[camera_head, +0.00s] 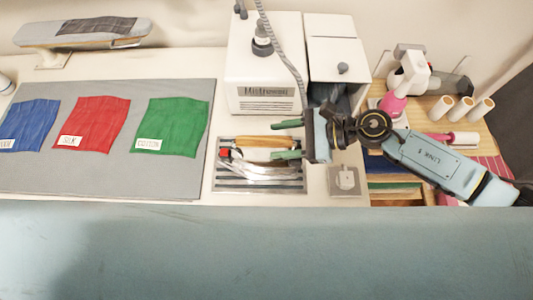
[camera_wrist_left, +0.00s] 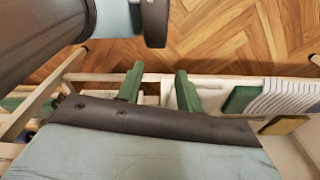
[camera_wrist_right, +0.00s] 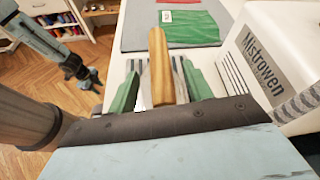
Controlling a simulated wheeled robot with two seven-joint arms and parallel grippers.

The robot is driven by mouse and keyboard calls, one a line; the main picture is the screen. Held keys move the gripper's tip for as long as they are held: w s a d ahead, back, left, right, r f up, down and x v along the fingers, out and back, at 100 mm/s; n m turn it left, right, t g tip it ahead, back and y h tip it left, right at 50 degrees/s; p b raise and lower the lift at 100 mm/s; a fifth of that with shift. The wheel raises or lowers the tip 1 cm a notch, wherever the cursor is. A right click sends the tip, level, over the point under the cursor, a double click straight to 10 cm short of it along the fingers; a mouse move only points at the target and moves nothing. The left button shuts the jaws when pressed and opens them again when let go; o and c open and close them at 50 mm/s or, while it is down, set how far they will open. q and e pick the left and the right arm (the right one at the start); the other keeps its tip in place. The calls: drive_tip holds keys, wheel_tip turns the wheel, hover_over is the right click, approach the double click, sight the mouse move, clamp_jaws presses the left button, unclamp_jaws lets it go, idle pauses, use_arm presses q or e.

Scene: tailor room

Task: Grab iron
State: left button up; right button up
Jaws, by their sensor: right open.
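The iron has a light wooden handle (camera_head: 258,141) and a shiny silver body (camera_head: 262,172). It lies on a slotted metal rest (camera_head: 290,186) on the white table. My right gripper (camera_head: 286,139) comes in from the right with its green fingers apart, at the right end of the handle. In the right wrist view the handle (camera_wrist_right: 160,65) lies between the two open fingers, with gaps on both sides. My left gripper (camera_wrist_left: 157,82) shows in the left wrist view, open and empty, away from the iron.
A grey mat (camera_head: 110,180) holds blue, red (camera_head: 95,122) and green (camera_head: 170,125) cloths. A white boiler marked "Mistrowen" (camera_head: 262,75) stands right behind the iron, with a hose (camera_head: 282,45) rising from it. Thread spools (camera_head: 462,108) stand at right.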

drive_tip(key=shift+x, duration=1.1)
drive_tip(key=shift+a, duration=0.1)
clamp_jaws()
use_arm(q)
drive_tip(key=shift+s+r, duration=0.25)
drive_tip(key=shift+s, duration=0.5)
drive_tip(key=shift+w+a, duration=0.1)
use_arm(e)
drive_tip(key=shift+w+a+r, duration=0.1)
drive_tip(key=shift+w+r, duration=0.1)
drive_tip(key=shift+r, duration=0.1)
